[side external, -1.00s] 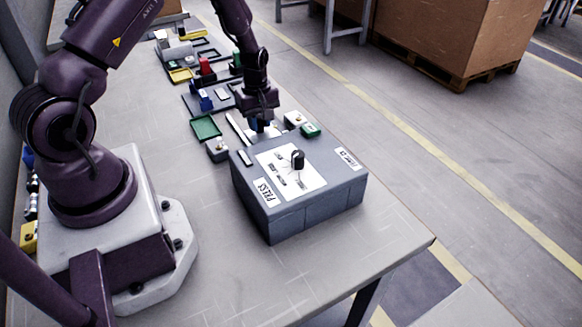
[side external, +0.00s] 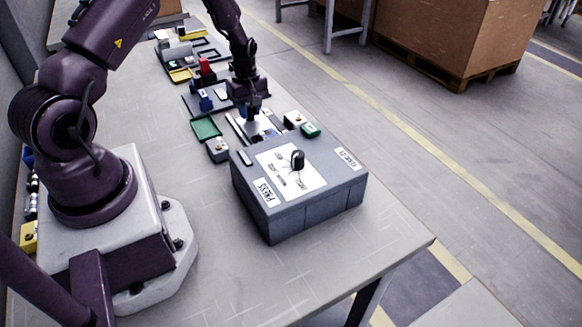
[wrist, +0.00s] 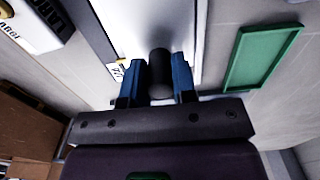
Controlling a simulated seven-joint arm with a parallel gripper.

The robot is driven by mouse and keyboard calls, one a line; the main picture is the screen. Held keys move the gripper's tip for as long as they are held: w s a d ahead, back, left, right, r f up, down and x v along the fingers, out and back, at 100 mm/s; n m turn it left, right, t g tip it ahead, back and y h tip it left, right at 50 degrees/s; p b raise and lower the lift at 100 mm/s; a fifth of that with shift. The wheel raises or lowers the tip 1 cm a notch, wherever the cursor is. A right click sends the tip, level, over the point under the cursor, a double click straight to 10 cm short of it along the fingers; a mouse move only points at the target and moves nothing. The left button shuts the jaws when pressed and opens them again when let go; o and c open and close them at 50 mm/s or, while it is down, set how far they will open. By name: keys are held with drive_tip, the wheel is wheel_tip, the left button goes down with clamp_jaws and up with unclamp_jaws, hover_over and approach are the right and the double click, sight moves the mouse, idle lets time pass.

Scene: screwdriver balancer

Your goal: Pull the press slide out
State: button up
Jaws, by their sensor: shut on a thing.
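The grey press box (side external: 315,205) stands on the table with a black knob on its top panel. The press slide (side external: 262,127), a pale plate, sticks out from the far side of the box between rails. It also shows in the wrist view (wrist: 150,25). My gripper (side external: 249,112) is over the slide's outer end. In the wrist view its blue fingers (wrist: 159,80) stand on both sides of the slide's dark round handle (wrist: 160,65) and are shut on it. Whether the slide's inner end is still inside the box is hidden.
A green tray (side external: 206,128) and a small grey block with a white top (side external: 217,150) lie left of the slide. A white-topped block (side external: 294,119) and a green block (side external: 310,130) lie right. Trays with parts (side external: 203,100) stand behind. The table's near part is clear.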

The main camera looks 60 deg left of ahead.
drive_tip(key=shift+w+a, duration=0.1)
drive_tip(key=shift+a, duration=1.5)
drive_tip(key=o, duration=1)
wheel_tip(320, 180, up, 7)
